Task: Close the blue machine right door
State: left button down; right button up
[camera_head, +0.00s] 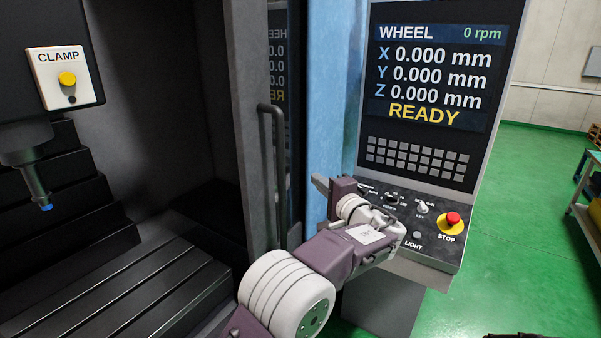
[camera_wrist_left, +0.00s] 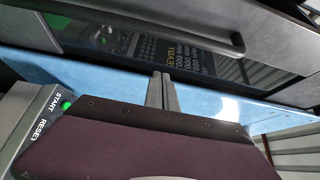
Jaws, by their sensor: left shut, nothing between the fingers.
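The blue machine's right door (camera_head: 248,130) is a grey framed panel with a dark glass window and a vertical dark bar handle (camera_head: 277,180). It stands at the right side of the opening, and the machine's inside shows to its left. My left gripper (camera_head: 320,184) is shut and empty, to the right of the handle and in front of the blue frame (camera_head: 335,90). In the left wrist view the shut fingers (camera_wrist_left: 162,90) point toward the blue frame, and the handle (camera_wrist_left: 190,32) lies beyond them, apart. My right gripper is not in view.
A control panel (camera_head: 435,150) with a screen, keys and a red stop button (camera_head: 453,218) stands close by my left gripper. A clamp box (camera_head: 65,78) and a slotted table (camera_head: 140,290) are inside the machine. Green floor lies open at right, with a cart (camera_head: 585,210) beyond.

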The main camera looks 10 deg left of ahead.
pick_arm(q)
jog(key=p+x, duration=0.6)
jog(key=x, duration=0.5)
jog(key=s, duration=0.1)
jog(key=s+a, duration=0.1)
jog(key=s, duration=0.2)
jog(key=shift+a+f, duration=0.25)
jog(key=shift+a, duration=0.05)
jog(key=shift+w+f, duration=0.1)
jog(key=shift+w, duration=0.05)
